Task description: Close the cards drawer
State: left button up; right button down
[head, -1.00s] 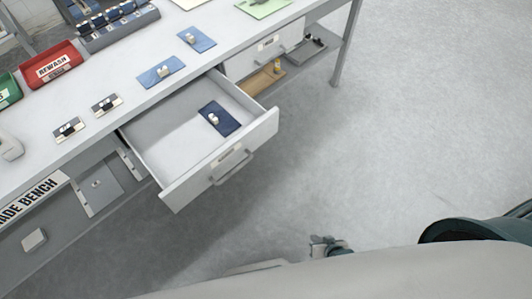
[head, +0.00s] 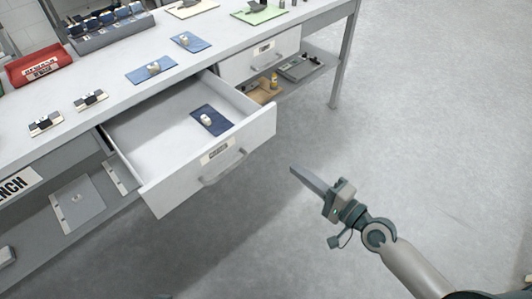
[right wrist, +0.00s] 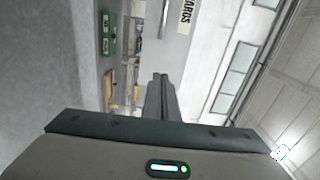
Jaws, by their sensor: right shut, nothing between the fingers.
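The cards drawer is pulled out of the bench, its white front (head: 210,160) facing the floor side. It has a grey bar handle (head: 223,168) and a small label, too small to read in the head view. A dark blue card (head: 212,120) with a small pale item lies inside. In the right wrist view, a drawer front (right wrist: 187,42) bears a partly cut-off label ending in "ARDS", with a handle (right wrist: 165,18) beside it. My right gripper (head: 296,172) is shut and empty, to the right of the drawer front and apart from it; its fingers also show in the right wrist view (right wrist: 158,82). My left gripper is out of view.
A second drawer (head: 262,58) beyond is shut. The bench top (head: 120,92) holds blue cards, small blocks and a red bin (head: 38,65). A lower shelf (head: 318,68) holds small items. The floor (head: 430,120) on the right is clear.

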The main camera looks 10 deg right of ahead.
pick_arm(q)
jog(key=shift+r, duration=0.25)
pick_arm(e)
jog(key=shift+s+a+r, duration=0.1)
jog(key=shift+a+r, duration=0.05)
jog(key=shift+r, duration=0.25)
jog(key=p, duration=0.1)
send_near(254, 136)
jog(key=p+x, duration=0.1)
jog(key=x, duration=0.4)
jog(key=shift+w+a, duration=0.35)
jog(key=shift+w, duration=0.1)
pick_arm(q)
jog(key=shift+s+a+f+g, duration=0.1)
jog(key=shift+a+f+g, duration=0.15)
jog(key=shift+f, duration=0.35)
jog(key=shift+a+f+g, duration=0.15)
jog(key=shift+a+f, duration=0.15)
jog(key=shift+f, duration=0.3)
pick_arm(e)
jog(key=shift+w+a, duration=0.1)
jog(key=shift+w, duration=0.05)
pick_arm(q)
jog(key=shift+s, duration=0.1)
